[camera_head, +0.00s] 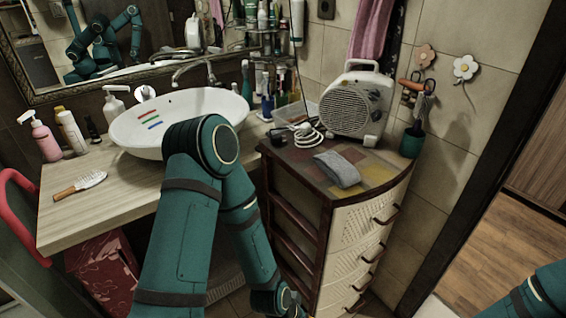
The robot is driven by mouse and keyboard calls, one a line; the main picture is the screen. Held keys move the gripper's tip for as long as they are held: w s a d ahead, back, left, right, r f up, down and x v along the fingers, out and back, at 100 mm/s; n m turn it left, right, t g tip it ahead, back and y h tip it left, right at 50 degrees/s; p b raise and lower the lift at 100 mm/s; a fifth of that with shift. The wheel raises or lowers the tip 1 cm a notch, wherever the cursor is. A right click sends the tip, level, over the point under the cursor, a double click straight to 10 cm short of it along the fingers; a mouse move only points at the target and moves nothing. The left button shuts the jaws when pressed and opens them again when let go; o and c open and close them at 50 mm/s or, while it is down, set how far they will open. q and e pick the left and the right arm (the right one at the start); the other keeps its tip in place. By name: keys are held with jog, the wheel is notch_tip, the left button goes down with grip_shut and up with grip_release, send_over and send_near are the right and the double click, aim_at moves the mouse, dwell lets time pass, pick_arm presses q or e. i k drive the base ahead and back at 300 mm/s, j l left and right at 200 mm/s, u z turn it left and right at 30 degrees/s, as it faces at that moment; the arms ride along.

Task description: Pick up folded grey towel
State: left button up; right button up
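The folded grey towel (337,169) lies on the patterned top of the drawer cabinet, near its front edge. My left arm rises from the bottom of the head view, bends at the elbow in front of the basin and comes down left of the cabinet. Its far end, with my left gripper (293,303), is low beside the drawers, well below the towel and apart from it. The fingers are too small and cut off to read. Of my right arm only a link shows in the bottom right corner; its gripper is out of view.
The drawer cabinet (283,190) also holds a fan heater (355,103), a coiled white cable (306,136) and a clear tray. A green cup (411,142) hangs to the right.

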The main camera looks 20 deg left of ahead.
aim_at(336, 166)
jog(key=u, duration=0.35)
jog(key=z, duration=0.45)
jog(key=j+z, duration=0.1)
jog(key=z, duration=0.35)
jog(key=j+z, duration=0.1)
jog(key=z, duration=0.8)
jog(key=k+j, duration=0.1)
jog(key=j, duration=0.4)
jog(key=k+j, duration=0.1)
jog(key=j, duration=0.4)
